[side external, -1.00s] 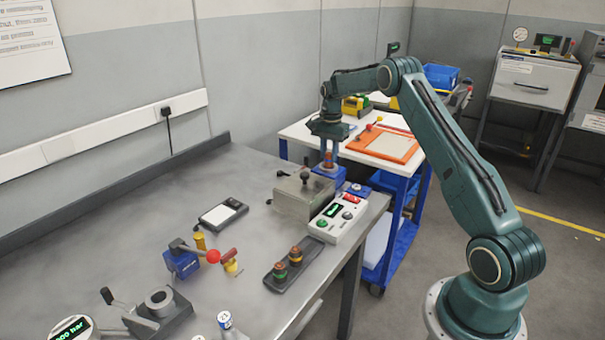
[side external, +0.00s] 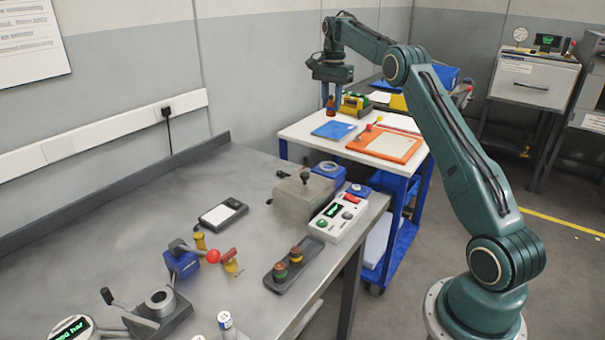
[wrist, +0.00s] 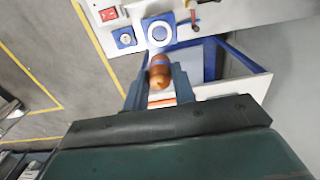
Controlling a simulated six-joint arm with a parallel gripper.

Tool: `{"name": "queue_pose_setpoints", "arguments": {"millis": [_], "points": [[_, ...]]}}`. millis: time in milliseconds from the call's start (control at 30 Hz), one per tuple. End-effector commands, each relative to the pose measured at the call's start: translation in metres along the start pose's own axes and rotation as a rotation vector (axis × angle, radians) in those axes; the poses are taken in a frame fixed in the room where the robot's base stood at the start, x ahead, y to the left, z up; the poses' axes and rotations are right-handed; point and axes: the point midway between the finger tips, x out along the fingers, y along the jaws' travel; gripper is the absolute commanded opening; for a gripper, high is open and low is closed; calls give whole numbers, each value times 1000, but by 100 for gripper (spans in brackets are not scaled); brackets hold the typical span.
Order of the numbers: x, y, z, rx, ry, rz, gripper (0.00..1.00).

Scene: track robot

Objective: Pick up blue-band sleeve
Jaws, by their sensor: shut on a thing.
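My gripper (side external: 331,98) is shut on a copper-coloured sleeve (side external: 331,104) and holds it in the air, above the far end of the bench and the cart. In the wrist view the sleeve (wrist: 160,75) sits between the two fingertips, with a bluish band near its far end. The blue holder with a round opening (side external: 328,169) stands below on the bench, apart from the sleeve. It also shows in the wrist view (wrist: 159,32), beyond the sleeve.
A grey box with a black knob (side external: 304,196) and a white control box (side external: 338,217) stand beside the holder. A dark rack (side external: 294,268) carries two banded sleeves. The cart (side external: 300,130) holds a blue mat (side external: 334,130) and an orange tray (side external: 384,153).

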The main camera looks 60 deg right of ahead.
Motion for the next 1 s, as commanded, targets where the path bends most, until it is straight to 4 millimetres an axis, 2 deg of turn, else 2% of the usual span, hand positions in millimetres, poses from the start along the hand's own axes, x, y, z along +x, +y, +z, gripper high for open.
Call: {"name": "queue_pose_setpoints", "arguments": {"millis": [300,1000], "points": [[-15,0,0,0,1,-1,1],[-16,0,1,0,1,-1,1]]}}
